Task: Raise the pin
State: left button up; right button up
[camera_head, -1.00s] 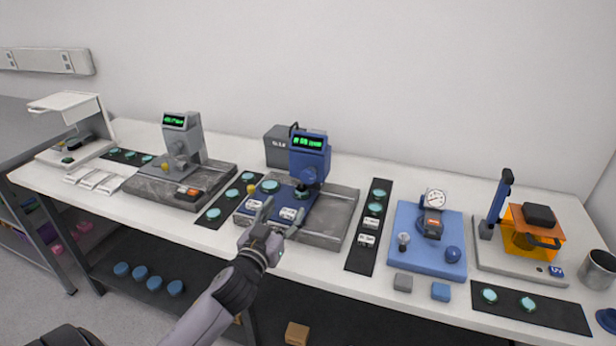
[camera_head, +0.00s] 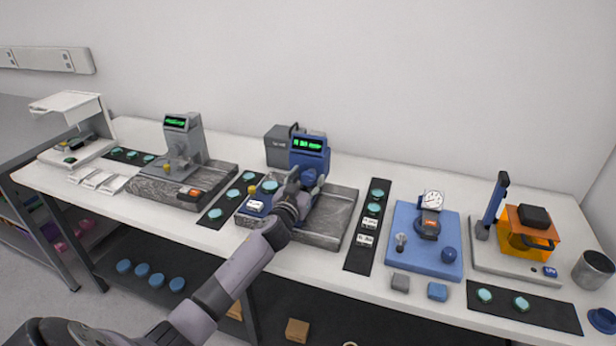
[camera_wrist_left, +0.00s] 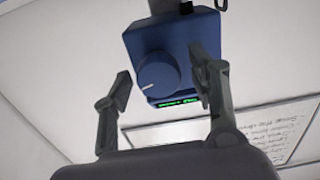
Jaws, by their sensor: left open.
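The blue instrument (camera_head: 310,150) with a green display stands on a grey stone base (camera_head: 345,215) in mid-bench. My left gripper (camera_head: 305,180) is open in front of its lower part and hides much of it. In the left wrist view the blue instrument head (camera_wrist_left: 175,40) lies ahead, with a round blue knob (camera_wrist_left: 158,76) showing between my open left fingers (camera_wrist_left: 163,80). I cannot tell whether the fingers reach around the knob; they are not closed on it. I cannot make out a separate pin. My right gripper is out of view.
A similar grey instrument (camera_head: 185,145) stands to the left. Black mats (camera_head: 360,255) with teal discs lie on both sides. A blue dial-gauge stand (camera_head: 425,255) and an orange-shielded fixture (camera_head: 528,235) stand to the right. A grey box (camera_head: 280,145) is behind.

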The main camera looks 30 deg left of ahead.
pick_arm(q)
jog(key=shift+w+a, duration=0.1)
jog(key=shift+w, duration=0.35)
jog(key=shift+c, duration=0.5)
jog(key=c, duration=1)
